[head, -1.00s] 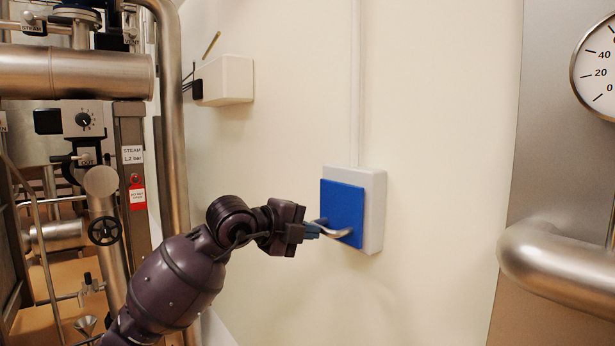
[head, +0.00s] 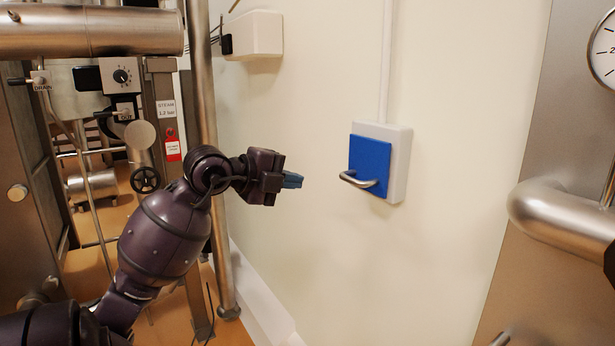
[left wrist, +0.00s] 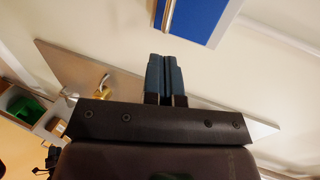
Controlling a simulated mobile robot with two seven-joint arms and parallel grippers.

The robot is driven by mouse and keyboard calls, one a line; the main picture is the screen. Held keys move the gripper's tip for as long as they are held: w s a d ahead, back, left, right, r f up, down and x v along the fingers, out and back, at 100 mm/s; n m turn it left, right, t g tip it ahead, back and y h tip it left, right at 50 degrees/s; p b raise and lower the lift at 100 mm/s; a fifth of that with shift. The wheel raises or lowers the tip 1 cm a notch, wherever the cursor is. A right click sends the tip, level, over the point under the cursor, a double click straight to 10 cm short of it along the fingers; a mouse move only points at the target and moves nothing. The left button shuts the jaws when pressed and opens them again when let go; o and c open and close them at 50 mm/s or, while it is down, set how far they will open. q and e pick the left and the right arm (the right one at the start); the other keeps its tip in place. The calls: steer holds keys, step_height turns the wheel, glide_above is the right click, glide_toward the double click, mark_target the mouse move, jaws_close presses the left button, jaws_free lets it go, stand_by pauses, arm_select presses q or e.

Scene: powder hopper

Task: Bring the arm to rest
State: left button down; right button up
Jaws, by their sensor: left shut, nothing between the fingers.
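My left gripper (head: 292,180) is shut with nothing between its blue-grey fingers. It points right in the head view, clear of the wall and to the left of a blue panel (head: 370,160) with a metal lever handle (head: 358,180). The left wrist view shows the two fingers (left wrist: 166,75) pressed together, with the blue panel (left wrist: 198,15) beyond them at the top. My left arm is bent and reaches in from the lower left.
A white wall box (head: 253,36) is at the upper left. Steel pipes (head: 90,32) and a valve wheel (head: 145,179) stand at the left. The wall between gripper and panel is bare.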

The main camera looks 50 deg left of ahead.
arm_select(q)
steer(key=shift+v, duration=0.85)
steer(key=shift+f, duration=0.15)
